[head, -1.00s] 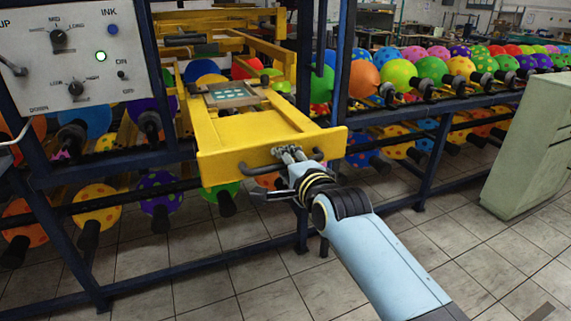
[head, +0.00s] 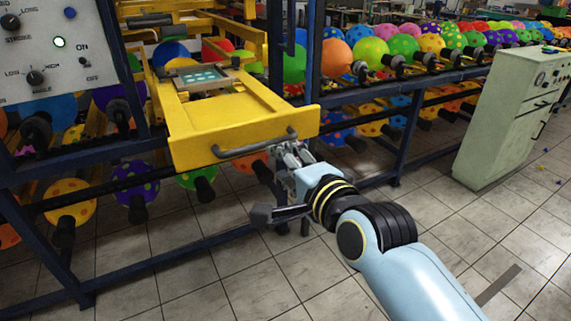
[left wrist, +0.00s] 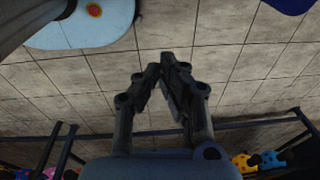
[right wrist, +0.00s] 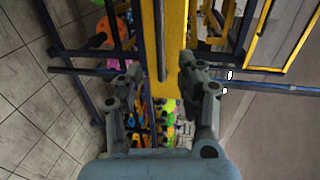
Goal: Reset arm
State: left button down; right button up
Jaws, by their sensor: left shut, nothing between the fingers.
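My right gripper (head: 292,155) is just in front of the yellow drawer frame (head: 220,118), by the right end of its grey handle (head: 255,147). In the right wrist view, my right gripper (right wrist: 160,78) has its fingers spread apart with nothing held. The handle (right wrist: 160,40) and the yellow drawer front (right wrist: 175,40) show beyond and between the fingers. My left gripper (left wrist: 165,62) shows only in the left wrist view, its fingertips together and empty above the tiled floor.
A control panel (head: 75,75) with knobs and a lit green button stands at the left. A blue machine frame (head: 190,255) carries rows of coloured balloons (head: 403,46). A pale green cabinet (head: 500,125) stands at the right. The tiled floor (head: 250,290) in front is clear.

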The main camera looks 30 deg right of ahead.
dwell(0.5)
jog(key=s+d+f+n+g+b, duration=0.15)
jog(key=s+f+b, duration=0.25)
jog(key=f, duration=1)
jog(key=s+d+f+n+g+b, duration=0.1)
jog(key=s+f+n+g+b, duration=0.25)
jog(key=f, duration=1.15)
jog(key=s+d+f+g+b, duration=0.15)
jog(key=s+f+b, duration=0.4)
jog(key=f, duration=0.85)
jog(key=s+d+f+n+g+b, duration=0.3)
jog(key=s+f+n+g+b, duration=0.15)
jog(key=s+f, duration=1.05)
jog(key=s+d+f+n+g, duration=0.1)
jog(key=s+f+n, duration=0.1)
jog(key=s, duration=0.4)
jog(key=s+d+f+n+g+h, duration=0.1)
jog(key=s+f+n, duration=0.2)
jog(key=s+f, duration=0.1)
jog(key=s+d+f+n+g+b, duration=0.1)
jog(key=s+f+n+g, duration=0.1)
jog(key=s, duration=0.5)
jog(key=shift+s+d+f+n, duration=0.35)
jog(key=shift+d+f+n, duration=0.05)
jog(key=shift+n, duration=0.35)
